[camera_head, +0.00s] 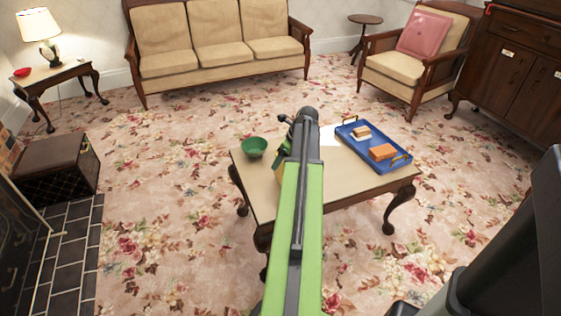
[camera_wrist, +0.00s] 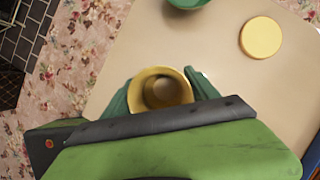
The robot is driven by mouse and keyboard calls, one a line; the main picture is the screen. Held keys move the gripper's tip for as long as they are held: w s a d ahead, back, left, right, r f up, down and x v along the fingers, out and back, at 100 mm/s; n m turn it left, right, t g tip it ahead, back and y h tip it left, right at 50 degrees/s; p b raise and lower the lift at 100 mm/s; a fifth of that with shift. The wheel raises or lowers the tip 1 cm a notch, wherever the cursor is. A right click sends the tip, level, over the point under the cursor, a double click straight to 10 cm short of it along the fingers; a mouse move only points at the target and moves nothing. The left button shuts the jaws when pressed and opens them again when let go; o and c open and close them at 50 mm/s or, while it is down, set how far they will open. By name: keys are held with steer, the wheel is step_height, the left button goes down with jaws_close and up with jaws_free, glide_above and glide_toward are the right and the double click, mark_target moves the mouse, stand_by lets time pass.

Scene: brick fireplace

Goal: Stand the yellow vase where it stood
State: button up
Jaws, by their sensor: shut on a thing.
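The yellow vase (camera_wrist: 138,92) is between the two green fingers of my gripper (camera_wrist: 160,88) in the wrist view, seen from above with its round mouth showing. My gripper is shut on it, over the coffee table (camera_wrist: 110,52). I cannot tell whether its base touches the tabletop. A flat, round yellow disc (camera_wrist: 262,37) lies on the table to the upper right of the vase, apart from it. In the head view my arm hides the disc and most of the vase; my gripper (camera_head: 283,157) is partly hidden too.
A green bowl (camera_head: 254,147) stands on the table's left part; it also shows in the wrist view (camera_wrist: 187,3). A blue tray (camera_head: 372,160) on the right holds an orange block (camera_head: 382,152) and a pale layered item (camera_head: 362,133). The table's front right is clear.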

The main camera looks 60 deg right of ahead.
steer(key=o, duration=1.8)
steer(key=shift+f, duration=0.1)
steer(key=shift+c, duration=0.2)
steer(key=p+v, duration=1.1)
steer(key=v, duration=0.1)
